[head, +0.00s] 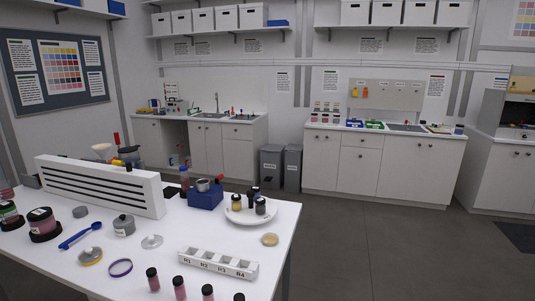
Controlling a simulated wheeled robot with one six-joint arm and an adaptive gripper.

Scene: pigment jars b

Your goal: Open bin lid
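Two dark grey bins stand side by side on the floor against the back wall. The left bin (271,169) and the right bin (292,170) are upright, between the sink cabinet and the long drawer cabinet. Their tops look flat and covered, so the lids appear shut, though they are small at this distance. The pictures do not tell which bin is meant. My gripper is not in view.
A white table (220,280) with jars, a white rack (217,263), a plate (250,213) and a slotted panel (98,186) fills the lower left. The sink cabinet (205,150) and drawer cabinet (380,165) flank the bins. The grey floor (380,250) at right is clear.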

